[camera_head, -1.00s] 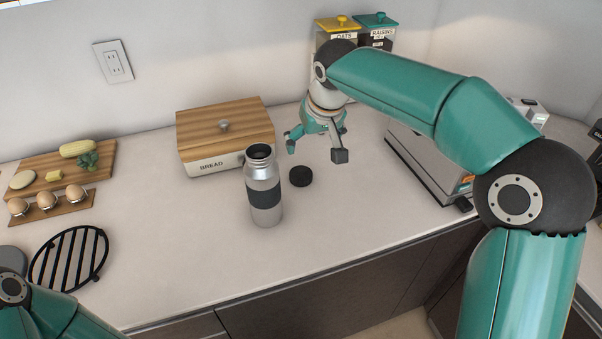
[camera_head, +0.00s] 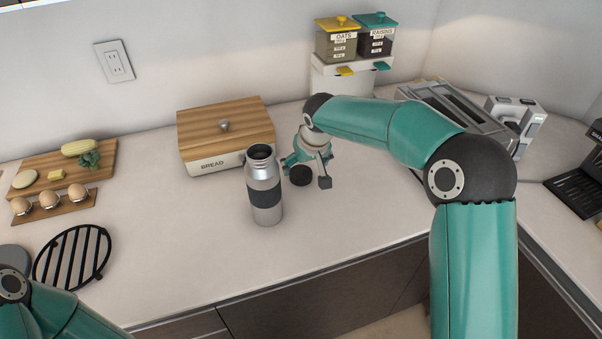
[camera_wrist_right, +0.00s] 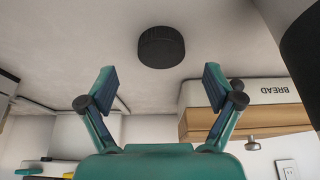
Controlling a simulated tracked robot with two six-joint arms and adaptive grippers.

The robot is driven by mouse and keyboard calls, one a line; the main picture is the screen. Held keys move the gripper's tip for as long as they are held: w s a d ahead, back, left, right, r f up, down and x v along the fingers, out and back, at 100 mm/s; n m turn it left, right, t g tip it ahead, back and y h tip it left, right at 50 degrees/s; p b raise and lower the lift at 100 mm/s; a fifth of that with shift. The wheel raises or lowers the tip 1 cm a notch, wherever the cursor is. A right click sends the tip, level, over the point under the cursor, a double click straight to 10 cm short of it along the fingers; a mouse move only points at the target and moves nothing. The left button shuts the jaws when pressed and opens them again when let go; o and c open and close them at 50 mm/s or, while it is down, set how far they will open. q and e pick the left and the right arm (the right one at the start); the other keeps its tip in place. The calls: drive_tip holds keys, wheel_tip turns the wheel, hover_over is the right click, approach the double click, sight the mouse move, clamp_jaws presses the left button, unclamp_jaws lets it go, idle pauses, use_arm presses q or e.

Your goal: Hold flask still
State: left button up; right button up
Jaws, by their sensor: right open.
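The flask (camera_head: 264,186) is a silver bottle with a dark band, upright and open-topped on the counter in the head view. Its black lid (camera_head: 300,175) lies on the counter just right of it; the lid also shows in the right wrist view (camera_wrist_right: 161,47). My right gripper (camera_head: 304,172) is open and empty, just behind and above the lid, right of the flask and not touching it. In the right wrist view its two fingers (camera_wrist_right: 160,85) are spread apart with the lid beyond their tips. My left arm shows at the lower left, but its gripper is out of view.
A wooden-lidded bread box (camera_head: 214,163) stands behind the flask. A toaster-like appliance (camera_head: 455,105) and oats and raisins dispensers (camera_head: 357,45) are at the back right. A black trivet (camera_head: 71,256) and egg board (camera_head: 53,205) lie left. The front counter is clear.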

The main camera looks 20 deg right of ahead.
sight(301, 172)
drive_tip(key=shift+w+f+p, duration=0.3)
drive_tip(key=shift+f+p, duration=0.05)
drive_tip(key=shift+f, duration=0.05)
drive_tip(key=p+x, duration=0.1)
drive_tip(key=x, duration=0.2)
drive_tip(key=shift+w+f, duration=0.15)
drive_tip(key=shift+w, duration=0.15)
drive_tip(key=shift+w+a+f, duration=0.1)
drive_tip(key=shift+w+f, duration=0.05)
drive_tip(key=shift+f, duration=0.2)
drive_tip(key=c, duration=0.9)
